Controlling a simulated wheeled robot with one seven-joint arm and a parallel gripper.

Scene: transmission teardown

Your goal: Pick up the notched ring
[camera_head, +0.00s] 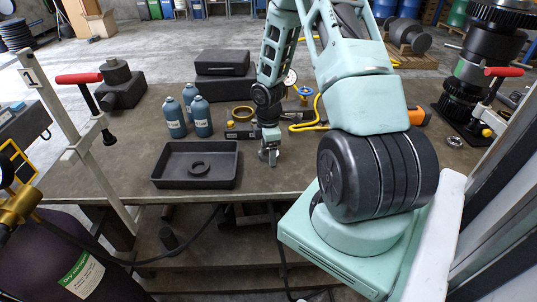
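A dark ring (199,168) lies flat inside a shallow black tray (160,184) on the workbench. A brass-coloured ring (242,113) lies on the bench behind the tray, and a small dark ring (454,141) with a light centre lies at the right. No notches can be made out on any of them, so I cannot tell which is the notched ring. My gripper (268,157) points down just right of the tray, near the bench top and apart from the rings. Its fingers are too small to show whether they are open or shut.
Several blue bottles (202,117) stand behind the tray. Black blocks (226,86) lie at the back. A tall gear stack (476,70) stands far right. The bench's front edge is fairly clear.

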